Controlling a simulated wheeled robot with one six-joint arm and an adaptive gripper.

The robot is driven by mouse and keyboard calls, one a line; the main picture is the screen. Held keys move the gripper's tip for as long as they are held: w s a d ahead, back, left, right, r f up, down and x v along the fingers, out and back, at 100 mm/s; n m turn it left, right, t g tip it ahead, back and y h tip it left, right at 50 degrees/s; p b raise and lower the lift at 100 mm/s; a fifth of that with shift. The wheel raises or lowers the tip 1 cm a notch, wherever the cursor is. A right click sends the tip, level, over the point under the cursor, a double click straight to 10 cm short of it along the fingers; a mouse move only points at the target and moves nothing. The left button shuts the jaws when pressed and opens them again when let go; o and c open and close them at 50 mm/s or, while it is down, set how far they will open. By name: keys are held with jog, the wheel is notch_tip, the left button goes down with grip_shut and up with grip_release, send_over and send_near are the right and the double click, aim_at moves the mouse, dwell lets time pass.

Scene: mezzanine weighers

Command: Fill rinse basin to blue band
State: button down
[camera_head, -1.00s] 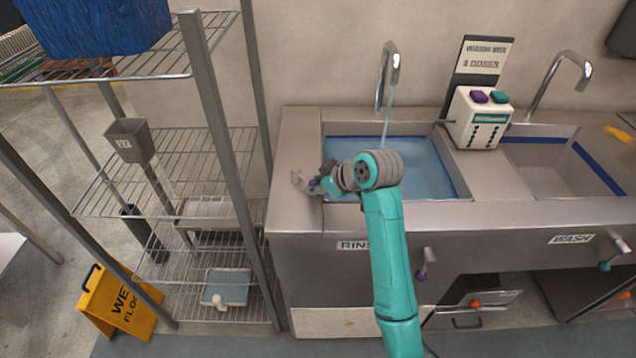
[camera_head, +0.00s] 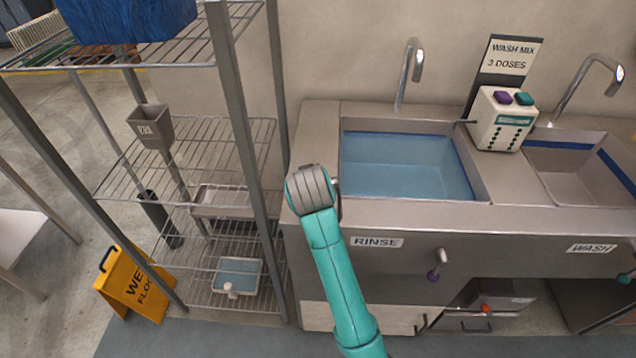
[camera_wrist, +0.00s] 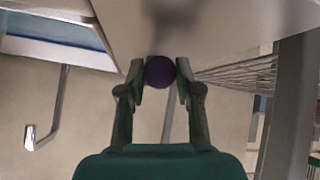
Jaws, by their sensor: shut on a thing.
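The rinse basin (camera_head: 405,178) holds blue water, and its surface appears to lie close below or at the blue band (camera_head: 462,165) along the upper walls. The rinse tap (camera_head: 410,75) stands behind it with no stream showing. In the wrist view, my gripper (camera_wrist: 160,80) is shut on a purple ball knob (camera_wrist: 160,71). In the head view, my wrist is over the counter at the basin's left and hides the gripper and knob. A second purple-knobbed lever (camera_head: 435,268) is on the front panel below the basin.
A wire shelf rack (camera_head: 228,90) stands close on the left. A yellow wet-floor sign (camera_head: 135,285) is on the floor beside it. The wash basin (camera_head: 580,165), its tap (camera_head: 590,75) and a dispenser (camera_head: 502,120) are on the right.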

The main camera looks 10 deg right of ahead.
jog(key=shift+a+m+h, duration=0.3)
jog(key=shift+m, duration=0.1)
jog(key=shift+w, duration=0.1)
jog(key=c, duration=0.8)
grip_release()
jog(key=v, duration=1.2)
jog(key=shift+w+a, duration=0.1)
